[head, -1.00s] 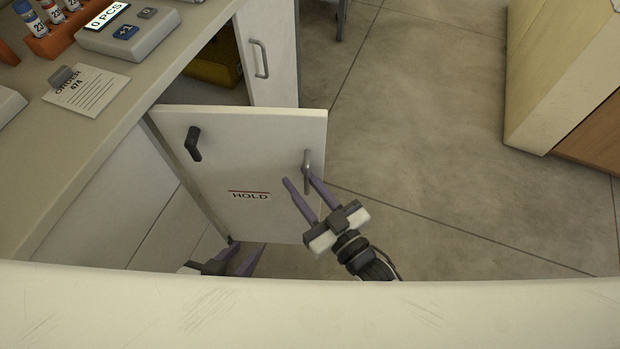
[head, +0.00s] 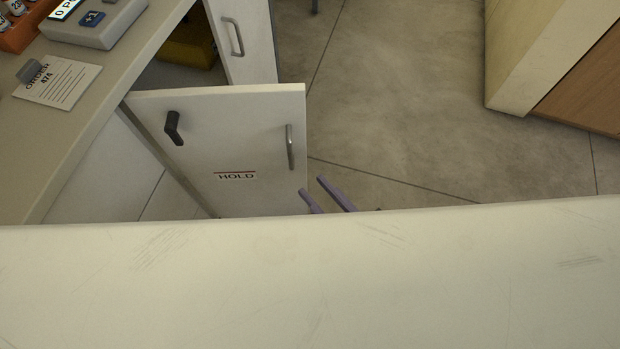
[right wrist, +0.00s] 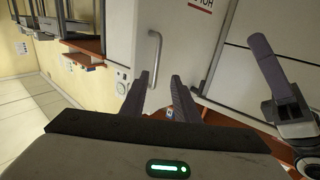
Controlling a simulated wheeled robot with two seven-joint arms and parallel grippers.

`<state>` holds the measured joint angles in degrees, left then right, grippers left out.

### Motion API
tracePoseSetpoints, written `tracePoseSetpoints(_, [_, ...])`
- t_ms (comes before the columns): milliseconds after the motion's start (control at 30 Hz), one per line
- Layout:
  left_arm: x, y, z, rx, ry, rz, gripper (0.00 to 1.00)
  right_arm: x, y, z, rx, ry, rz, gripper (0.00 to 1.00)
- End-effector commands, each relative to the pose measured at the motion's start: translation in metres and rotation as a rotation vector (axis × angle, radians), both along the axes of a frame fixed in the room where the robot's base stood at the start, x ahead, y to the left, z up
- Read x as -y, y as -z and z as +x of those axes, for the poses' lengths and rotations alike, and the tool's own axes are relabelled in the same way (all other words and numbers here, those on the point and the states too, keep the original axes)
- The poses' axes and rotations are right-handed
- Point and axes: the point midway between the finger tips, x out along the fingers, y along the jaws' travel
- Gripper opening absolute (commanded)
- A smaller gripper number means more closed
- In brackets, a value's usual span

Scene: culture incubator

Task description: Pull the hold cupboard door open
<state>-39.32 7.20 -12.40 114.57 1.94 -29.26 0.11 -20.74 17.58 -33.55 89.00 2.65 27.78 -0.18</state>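The white hold cupboard door (head: 215,140) stands swung out from the counter in the head view. It bears a HOLD label (head: 237,175), a dark lever (head: 173,128) and a grey bar handle (head: 290,147). My right gripper (head: 325,196) is below the handle and apart from it, with only its fingertips showing. In the right wrist view my right gripper (right wrist: 160,90) is open and empty, and the handle (right wrist: 154,62) stands beyond its fingers. Part of my left gripper (right wrist: 268,75) shows at the right there; its opening is unclear.
Another cupboard door (head: 246,40) with a handle is behind, and a yellow thing (head: 188,48) sits inside the cupboard. The counter (head: 70,125) holds an order card (head: 60,82) and a grey device (head: 95,22). Floor (head: 400,110) is clear to the right, up to a cabinet (head: 530,60).

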Motion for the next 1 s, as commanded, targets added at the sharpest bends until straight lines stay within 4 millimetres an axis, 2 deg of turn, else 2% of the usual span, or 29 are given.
tracePoseSetpoints(233, [0.0, 0.0, 0.0, -0.001, 0.0, 0.0, 0.31, 0.001, 0.0, -0.001, 0.001, 0.0, 0.0, 0.28])
tracePoseSetpoints(267, [0.0, 0.0, 0.0, -0.001, 0.0, 0.0, 0.31, 0.001, 0.0, -0.001, 0.001, 0.0, -0.001, 0.25])
tracePoseSetpoints(400, [0.0, 0.0, 0.0, -0.001, 0.0, 0.0, 0.31, 0.003, 0.001, 0.004, -0.031, 0.018, -0.017, 0.01])
tracePoseSetpoints(533, [0.0, 0.0, 0.0, 0.0, 0.0, 0.0, 0.31, 0.013, 0.008, 0.013, -0.147, 0.073, -0.076, 0.0])
tracePoseSetpoints(667, [0.0, 0.0, 0.0, 0.0, 0.0, 0.0, 0.31, 0.036, 0.018, 0.017, -0.314, 0.148, -0.156, 0.0])
tracePoseSetpoints(767, [0.0, 0.0, 0.0, 0.0, 0.0, 0.0, 0.31, 0.06, 0.031, 0.007, -0.456, 0.211, -0.207, 0.0])
tracePoseSetpoints(900, [0.0, 0.0, 0.0, 0.0, 0.0, 0.0, 0.31, 0.099, 0.058, -0.033, -0.659, 0.307, -0.244, 0.0])
tracePoseSetpoints(1000, [0.0, 0.0, 0.0, 0.001, 0.0, 0.0, 0.31, 0.113, 0.068, -0.049, -0.724, 0.341, -0.255, 0.0])
